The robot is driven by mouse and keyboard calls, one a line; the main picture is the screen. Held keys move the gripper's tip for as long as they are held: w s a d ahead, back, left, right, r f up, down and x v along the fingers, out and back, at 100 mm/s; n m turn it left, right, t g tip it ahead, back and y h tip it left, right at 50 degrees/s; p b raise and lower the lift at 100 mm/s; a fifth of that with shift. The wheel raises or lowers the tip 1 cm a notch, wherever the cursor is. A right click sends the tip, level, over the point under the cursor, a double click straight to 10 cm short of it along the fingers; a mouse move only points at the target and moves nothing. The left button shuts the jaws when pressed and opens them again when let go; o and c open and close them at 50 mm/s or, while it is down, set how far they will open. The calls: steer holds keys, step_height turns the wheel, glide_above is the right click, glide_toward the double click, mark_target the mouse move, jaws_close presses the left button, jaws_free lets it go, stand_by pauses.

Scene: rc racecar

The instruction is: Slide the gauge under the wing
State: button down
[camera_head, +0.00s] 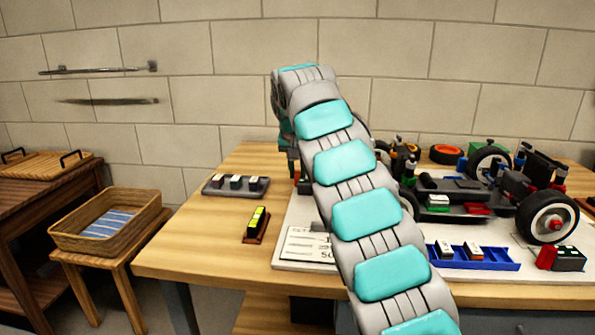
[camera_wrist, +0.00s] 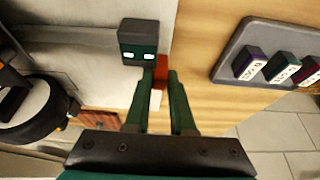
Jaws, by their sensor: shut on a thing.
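My gripper (camera_wrist: 161,80) is shut on a red grip between its dark green fingers in the wrist view. A dark block with two pale marks (camera_wrist: 140,44) adjoins this grip; together they look like the gauge. It is held over the edge of the pale board, by the bare wood. In the head view my arm hides most of the gripper and gauge. The racecar (camera_head: 460,190) stands on the board to the right, with black wheels and dark upright parts. I cannot tell which part is the wing. A wheel (camera_wrist: 40,112) shows at left in the wrist view.
A grey tray (camera_head: 210,190) with three small blocks lies at the table's left; it also shows in the wrist view (camera_wrist: 228,40). Nearby is a yellow-and-black piece (camera_head: 257,220). A blue tray (camera_head: 500,264) and a red-and-black block (camera_head: 562,258) lie before the car.

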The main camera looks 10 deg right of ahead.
steer(key=shift+d, duration=0.1)
steer(key=shift+s+d+b, duration=0.25)
steer(key=shift+d, duration=0.55)
steer(key=shift+s+d+b, duration=0.25)
steer(key=shift+d, duration=0.5)
steer(key=c, duration=0.8)
jaws_free()
steer(key=shift+o, duration=0.2)
steer(key=shift+s+a+r, duration=0.1)
steer(key=shift+s+r, duration=0.05)
steer(key=shift+r, duration=0.3)
steer(key=p+v, duration=0.1)
steer(key=v, duration=0.6)
steer(key=shift+f, duration=0.1)
